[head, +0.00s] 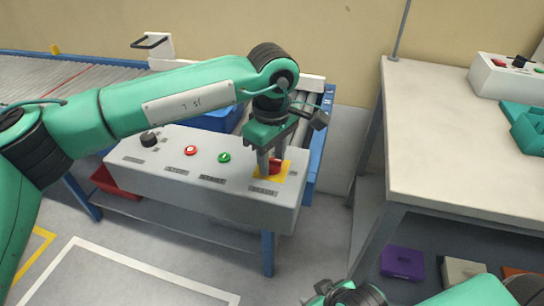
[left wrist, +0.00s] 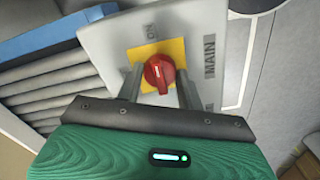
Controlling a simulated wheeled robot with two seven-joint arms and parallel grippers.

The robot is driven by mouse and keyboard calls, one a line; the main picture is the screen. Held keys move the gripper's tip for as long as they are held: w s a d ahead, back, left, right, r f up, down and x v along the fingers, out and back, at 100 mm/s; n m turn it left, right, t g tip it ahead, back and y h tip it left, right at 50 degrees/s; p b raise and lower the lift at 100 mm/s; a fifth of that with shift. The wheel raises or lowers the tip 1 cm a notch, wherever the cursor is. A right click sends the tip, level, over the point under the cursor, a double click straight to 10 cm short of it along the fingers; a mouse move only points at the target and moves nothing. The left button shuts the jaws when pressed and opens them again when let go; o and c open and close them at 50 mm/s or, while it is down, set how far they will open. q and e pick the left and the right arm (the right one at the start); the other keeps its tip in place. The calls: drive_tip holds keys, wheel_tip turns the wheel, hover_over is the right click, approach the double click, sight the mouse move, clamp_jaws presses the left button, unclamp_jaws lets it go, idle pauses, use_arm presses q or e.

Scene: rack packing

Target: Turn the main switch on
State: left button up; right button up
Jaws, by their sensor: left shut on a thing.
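The main switch is a red rotary knob (head: 275,167) on a yellow square plate (head: 262,174), at the right end of a grey control box (head: 140,176). My left gripper (head: 269,163) points down onto it and is shut on the knob. In the left wrist view the knob (left wrist: 159,74) sits between the two fingers, near the MAIN label; an ON label is above the plate. The knob's grip bar runs roughly up and down in that view, with a small pale mark. My right gripper (head: 345,293) is only partly in view at the bottom edge, its fingers unclear.
The box also carries a black knob (head: 149,139), a red button (head: 190,150) and a green button (head: 224,158). A roller conveyor (head: 60,75) lies behind. A white-topped table (head: 450,140) stands at right, with a purple box (head: 402,262) below.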

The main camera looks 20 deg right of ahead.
sight(272, 159)
use_arm(q)
drive_tip(key=o, duration=1)
wheel_tip(272, 159, up, 14)
drive_tip(key=shift+f+p, duration=0.1)
drive_tip(key=shift+p, duration=0.35)
use_arm(e)
drive_tip(key=shift+s+d+r+g+h, duration=0.15)
drive_tip(key=shift+s+d+r+g, duration=0.15)
drive_tip(key=shift+s+d, duration=0.2)
drive_tip(key=shift+s+d+r+g+h, duration=0.15)
drive_tip(key=shift+s+d+g, duration=0.2)
drive_tip(key=shift+d, duration=0.15)
